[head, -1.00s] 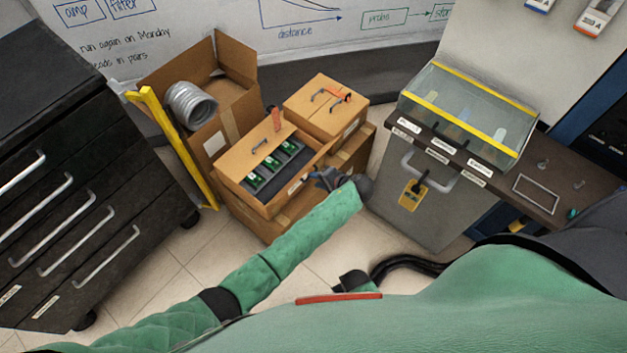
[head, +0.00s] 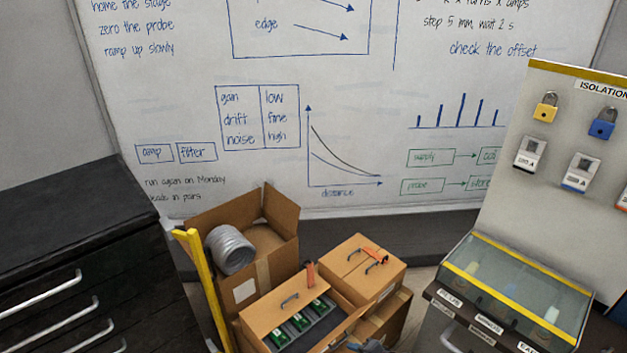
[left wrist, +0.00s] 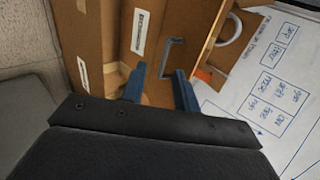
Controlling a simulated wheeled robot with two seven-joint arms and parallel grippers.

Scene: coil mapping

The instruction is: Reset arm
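My left gripper (left wrist: 160,69) is open in the left wrist view. Its two blue fingers stand apart with nothing held between them, facing a cardboard-brown box side with a grey handle (left wrist: 172,56). In the head view only a dark bit of the left gripper (head: 372,345) shows at the bottom edge, beside the stacked boxes. My right gripper is out of view.
An open brown case (head: 262,317) holds green boards (head: 300,325); a closed case (head: 352,262) stands beside it. A carton (head: 275,215) with a grey coil (head: 230,250), a yellow post (head: 202,285), a black drawer cabinet (head: 70,225) and a glass-topped station (head: 515,285) surround them.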

